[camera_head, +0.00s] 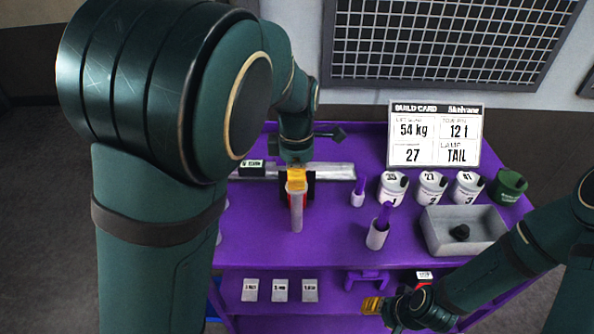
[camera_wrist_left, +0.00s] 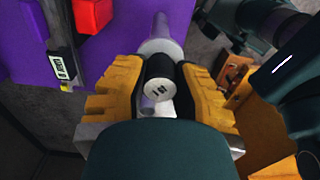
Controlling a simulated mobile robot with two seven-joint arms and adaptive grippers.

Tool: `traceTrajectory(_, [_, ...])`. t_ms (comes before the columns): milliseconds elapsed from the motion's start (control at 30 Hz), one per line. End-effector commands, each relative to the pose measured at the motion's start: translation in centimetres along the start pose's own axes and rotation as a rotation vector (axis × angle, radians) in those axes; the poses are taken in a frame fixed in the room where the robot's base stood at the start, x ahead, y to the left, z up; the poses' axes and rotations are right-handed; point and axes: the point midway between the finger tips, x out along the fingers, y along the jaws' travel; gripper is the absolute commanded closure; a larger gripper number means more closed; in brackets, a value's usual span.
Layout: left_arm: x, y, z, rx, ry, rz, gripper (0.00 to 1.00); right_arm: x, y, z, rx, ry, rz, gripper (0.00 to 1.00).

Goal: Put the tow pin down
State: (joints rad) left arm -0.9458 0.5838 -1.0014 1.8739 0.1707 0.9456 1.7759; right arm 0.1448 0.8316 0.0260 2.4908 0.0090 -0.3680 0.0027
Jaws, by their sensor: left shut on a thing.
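My left gripper (camera_head: 296,178) is shut on the tow pin (camera_head: 297,212), a pale grey rod that points down from the yellow fingers over the purple bench (camera_head: 330,240). In the left wrist view the yellow fingers (camera_wrist_left: 158,95) close on both sides of the pin's dark head, whose white end face (camera_wrist_left: 158,90) carries a small dark mark. A pale collar shows beyond it. I cannot tell whether the pin's lower end touches the bench. My right gripper (camera_head: 372,305) is low, in front of the lower shelf; its finger opening is not clear.
To the right are two white holders with purple pegs (camera_head: 377,234), several white numbered pots (camera_head: 431,187), a green cup (camera_head: 508,187) and a grey tray (camera_head: 436,240). A build card (camera_head: 433,135) stands behind.

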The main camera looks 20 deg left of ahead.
Motion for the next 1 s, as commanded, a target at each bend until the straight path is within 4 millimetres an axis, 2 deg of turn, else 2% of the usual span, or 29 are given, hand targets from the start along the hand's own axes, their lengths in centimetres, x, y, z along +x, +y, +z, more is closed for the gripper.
traceTrajectory(167, [0.8, 0.1, 0.0, -0.001, -0.001, 0.001, 1.0, 0.2, 0.1, 0.0, 0.0, 0.0, 0.0, 0.53])
traceTrajectory(500, [4.9, 0.1, 0.0, 0.0, -0.001, 0.002, 1.0, 1.1, 0.4, 0.1, 0.0, 0.0, 0.002, 0.53])
traceTrajectory(867, [5.1, 0.1, 0.0, 0.001, -0.002, 0.003, 1.0, 1.1, 0.4, 0.1, 0.0, 0.0, 0.002, 0.53])
traceTrajectory(900, [5.3, 0.0, 0.0, 0.001, 0.0, 0.0, 0.64, 1.1, 0.4, 0.1, 0.0, 0.0, 0.002, 0.53])
traceTrajectory(967, [5.2, 0.0, 0.0, 0.001, 0.0, 0.0, 0.46, 1.1, 0.4, 0.1, 0.0, 0.0, 0.002, 0.53])
traceTrajectory(1000, [5.2, 0.0, 0.0, 0.001, 0.0, 0.0, 0.46, 1.1, 0.4, 0.1, 0.0, 0.0, 0.002, 0.53])
